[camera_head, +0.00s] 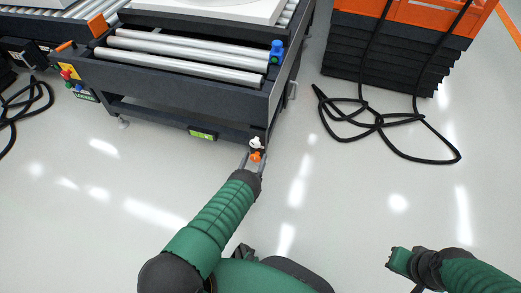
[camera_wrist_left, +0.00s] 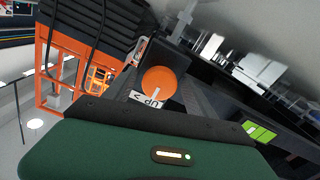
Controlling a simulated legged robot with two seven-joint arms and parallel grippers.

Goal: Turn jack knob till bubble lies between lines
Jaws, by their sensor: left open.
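The orange jack knob (camera_head: 256,157) sits under a white fitting (camera_head: 256,143) at the near right corner of the roller conveyor. In the left wrist view the knob (camera_wrist_left: 160,80) is a round orange face above a white label (camera_wrist_left: 146,100) reading "UP" with an arrow. My left gripper (camera_head: 254,159) is open, its fingers on either side of the knob; I cannot tell whether they touch it. The green level (camera_head: 203,134) is on the conveyor's lower rail; it also shows in the left wrist view (camera_wrist_left: 260,132). Its bubble is too small to make out. My right gripper (camera_head: 397,262) is low at the right, its jaws unclear.
The roller conveyor (camera_head: 180,77) carries a blue fitting (camera_head: 276,52) at its corner. An orange-framed unit with black bellows (camera_head: 390,55) stands at the back right. Black cables (camera_head: 375,125) lie looped on the floor before it. The pale floor between is clear.

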